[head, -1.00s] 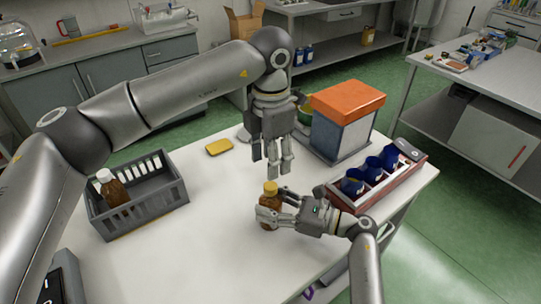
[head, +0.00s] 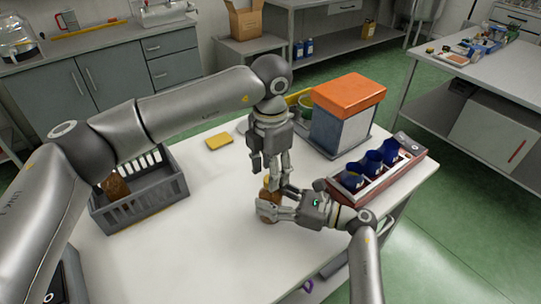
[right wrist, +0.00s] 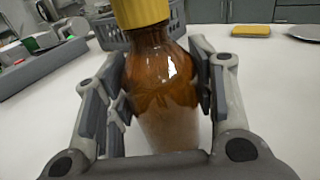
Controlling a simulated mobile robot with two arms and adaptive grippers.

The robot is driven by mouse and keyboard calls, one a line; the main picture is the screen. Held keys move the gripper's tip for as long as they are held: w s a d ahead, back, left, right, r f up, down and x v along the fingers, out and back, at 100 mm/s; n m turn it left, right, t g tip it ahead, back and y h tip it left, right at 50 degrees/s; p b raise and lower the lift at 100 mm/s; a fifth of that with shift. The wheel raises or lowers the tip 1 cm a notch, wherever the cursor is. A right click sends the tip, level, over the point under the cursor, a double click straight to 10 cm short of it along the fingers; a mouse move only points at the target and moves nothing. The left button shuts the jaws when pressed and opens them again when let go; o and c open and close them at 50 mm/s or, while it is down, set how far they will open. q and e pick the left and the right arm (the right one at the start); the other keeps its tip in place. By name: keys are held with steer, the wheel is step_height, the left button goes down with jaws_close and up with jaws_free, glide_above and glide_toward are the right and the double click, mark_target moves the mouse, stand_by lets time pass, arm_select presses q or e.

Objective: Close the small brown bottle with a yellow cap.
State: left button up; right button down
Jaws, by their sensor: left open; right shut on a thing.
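The small brown bottle (head: 266,215) stands upright on the white table in the head view. Its yellow cap (right wrist: 140,12) sits on its neck in the right wrist view, with the top cut off by the frame; whether it is tight I cannot tell. My right gripper (head: 275,208) is shut on the bottle's body from the right, with its fingers on both sides of the glass (right wrist: 163,85). My left gripper (head: 273,184) points straight down over the bottle, open, its fingertips at the height of the cap and partly hiding it.
A grey crate (head: 150,205) with another brown bottle (head: 115,186) stands at the left. An orange-lidded box (head: 345,110) and a reddish tray (head: 393,180) with blue containers stand at the right. A yellow sponge-like block (head: 219,141) lies behind. The table front is clear.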

arm_select(q)
steer(key=shift+f, duration=1.15)
jaws_close()
steer(key=shift+o, duration=0.5)
jaws_free()
steer(key=shift+r, duration=0.1)
step_height(320, 180, up, 12)
